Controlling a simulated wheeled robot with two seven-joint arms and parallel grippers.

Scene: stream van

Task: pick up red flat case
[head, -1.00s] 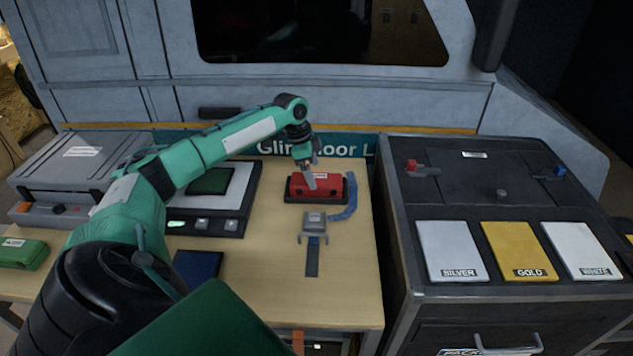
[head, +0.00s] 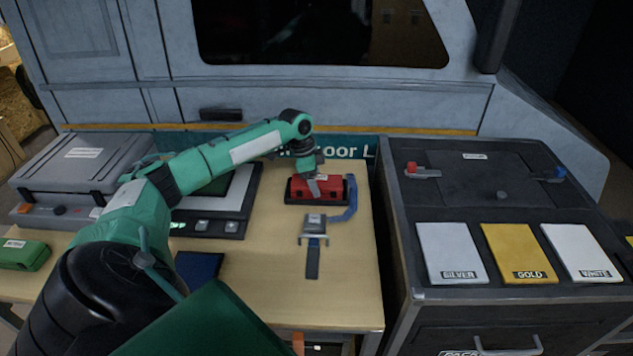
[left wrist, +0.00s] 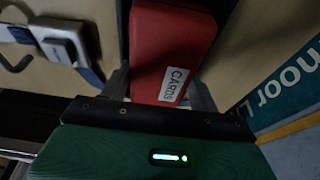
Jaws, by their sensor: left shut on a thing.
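The red flat case (head: 328,188) sits in a dark tray (head: 298,199) towards the back of the wooden table. In the left wrist view the red case (left wrist: 165,45) bears a white "CARDS" label and lies between the two fingers. My left gripper (head: 313,187) reaches down onto the case from above and is shut on it. The left gripper also shows in the left wrist view (left wrist: 160,88), with a finger on each side of the case. The case looks still low at its tray; I cannot tell any gap beneath it. My right gripper is not in view.
A grey device with a blue strap (head: 314,222) lies in front of the tray. A grey-black machine (head: 205,223) is to the left, with a green case (head: 22,255) farther left. A dark cabinet (head: 450,200) with silver, gold and white panels stands right.

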